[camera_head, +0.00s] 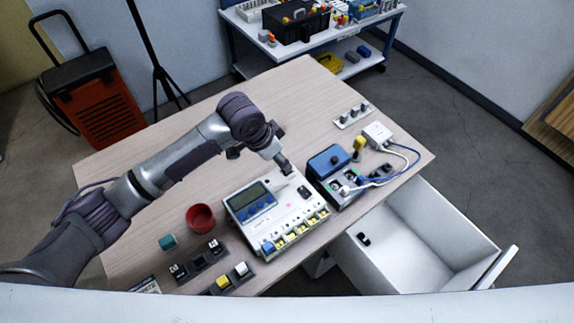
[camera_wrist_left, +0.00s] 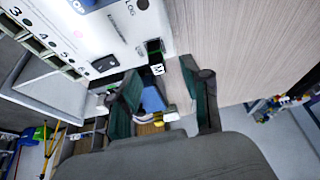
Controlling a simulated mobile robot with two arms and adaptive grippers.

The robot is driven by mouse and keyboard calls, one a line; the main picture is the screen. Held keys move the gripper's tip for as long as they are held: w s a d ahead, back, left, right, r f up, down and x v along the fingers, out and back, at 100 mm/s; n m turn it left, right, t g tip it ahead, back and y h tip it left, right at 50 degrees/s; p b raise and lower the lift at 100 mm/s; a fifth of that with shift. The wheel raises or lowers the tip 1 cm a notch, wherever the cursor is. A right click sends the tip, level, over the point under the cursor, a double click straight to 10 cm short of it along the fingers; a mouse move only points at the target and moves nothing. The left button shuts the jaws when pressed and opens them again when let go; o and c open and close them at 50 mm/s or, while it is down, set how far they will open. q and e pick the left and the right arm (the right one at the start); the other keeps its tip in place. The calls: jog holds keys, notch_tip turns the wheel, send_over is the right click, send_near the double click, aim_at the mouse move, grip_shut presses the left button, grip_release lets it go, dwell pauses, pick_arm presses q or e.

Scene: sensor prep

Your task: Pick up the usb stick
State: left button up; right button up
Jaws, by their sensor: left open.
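My left gripper (camera_head: 287,169) is over the back right corner of a white measuring device (camera_head: 240,222) on the table. In the left wrist view its two dark green fingers (camera_wrist_left: 164,104) are apart, with nothing held between them. A small black stick-like piece with a white, lettered end (camera_wrist_left: 156,56) lies at the device's edge, just beyond the fingertips; it looks like the usb stick. The gripper hides it in the head view. A black slot or piece (camera_wrist_left: 104,63) is on the device's face. My right gripper is not in view.
A blue-topped box (camera_head: 329,161) with cables stands right of the device. A red cup (camera_head: 200,217) and a teal block (camera_head: 168,242) are to the left. An open drawer (camera_head: 420,235) at the right holds a small black item (camera_head: 363,239). The back of the table is mostly clear.

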pick_arm(q)
jog(key=shift+w+d+f+p, duration=0.1)
jog(key=shift+d+f+p, duration=0.3)
jog(key=shift+f, duration=0.25)
jog(key=x, duration=0.2)
jog(key=shift+d+f, duration=0.2)
jog(key=shift+f, duration=0.05)
jog(key=shift+w+d+f, duration=0.1)
jog(key=shift+w+f, duration=0.05)
jog(key=shift+f, duration=0.35)
jog(key=c, duration=0.7)
grip_shut()
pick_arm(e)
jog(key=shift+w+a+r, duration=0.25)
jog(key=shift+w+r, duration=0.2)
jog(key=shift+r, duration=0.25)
